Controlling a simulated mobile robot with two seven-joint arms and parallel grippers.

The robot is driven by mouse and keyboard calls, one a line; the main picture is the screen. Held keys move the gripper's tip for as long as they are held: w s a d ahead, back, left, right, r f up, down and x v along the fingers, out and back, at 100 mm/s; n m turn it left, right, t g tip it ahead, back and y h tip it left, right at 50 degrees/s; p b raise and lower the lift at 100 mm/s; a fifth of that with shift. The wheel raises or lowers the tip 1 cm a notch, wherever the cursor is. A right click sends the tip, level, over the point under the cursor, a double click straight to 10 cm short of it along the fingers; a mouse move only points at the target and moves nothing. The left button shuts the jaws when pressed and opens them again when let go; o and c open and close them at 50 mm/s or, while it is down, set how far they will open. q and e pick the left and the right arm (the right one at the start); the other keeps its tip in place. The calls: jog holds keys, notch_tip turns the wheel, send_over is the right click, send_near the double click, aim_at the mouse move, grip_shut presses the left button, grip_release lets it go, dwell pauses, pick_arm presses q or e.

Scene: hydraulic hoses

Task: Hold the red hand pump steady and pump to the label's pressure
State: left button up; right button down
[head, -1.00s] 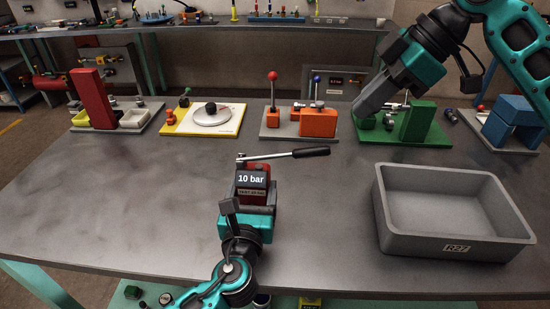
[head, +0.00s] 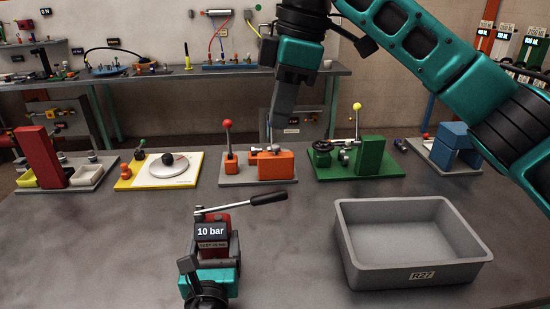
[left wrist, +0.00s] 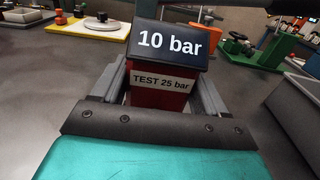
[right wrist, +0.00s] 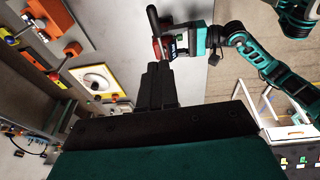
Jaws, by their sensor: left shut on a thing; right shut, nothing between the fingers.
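The red hand pump (head: 213,219) stands on the table. Its black display reads 10 bar, and the label (left wrist: 160,80) below it in the left wrist view reads TEST 25 bar. Its lever (head: 255,198) has a black grip and points right, tilted slightly up. My left gripper (head: 211,252) is shut on the pump body, with a finger along each side. My right gripper (head: 280,105) is shut and empty, held above the orange fixture, behind and above the pump and apart from the lever. The right wrist view shows its closed fingers (right wrist: 157,88), with the pump (right wrist: 165,38) beyond.
A grey bin (head: 345,250) marked R27 stands right of the pump. Along the back edge are a yellow-framed board (head: 125,184), an orange block fixture (head: 272,166), a green fixture (head: 370,158) and a blue block (head: 458,150). The table around the pump is clear.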

send_over(269, 195)
jog(key=s, duration=0.1)
jog(key=s+d+x, duration=0.1)
jog(key=d+x, duration=0.1)
jog(key=x, duration=0.7)
jog(key=shift+w+d+f, duration=0.1)
jog(key=shift+w+f, duration=0.1)
jog(key=shift+f, duration=0.55)
jog(key=shift+w+d+f, duration=0.1)
jog(key=shift+w+f, duration=0.05)
jog(key=shift+f, duration=0.65)
jog(key=shift+w+d+f, duration=0.1)
jog(key=shift+w+f, duration=0.1)
jog(key=shift+f, duration=0.55)
notch_tip(269, 195, down, 6)
jog(key=d+y, duration=0.1)
jog(key=y, duration=0.3)
jog(key=shift+d+y, duration=0.4)
jog(key=shift+s+f, duration=0.1)
jog(key=shift+f, duration=0.1)
jog(key=shift+r, duration=0.1)
jog(key=shift+r, duration=0.35)
jog(key=a+r+v, duration=0.1)
jog(key=a+v, duration=0.1)
jog(key=v, duration=1.1)
jog(key=shift+s+d+r, duration=0.2)
jog(key=shift+s+r, duration=0.05)
jog(key=shift+r, duration=0.05)
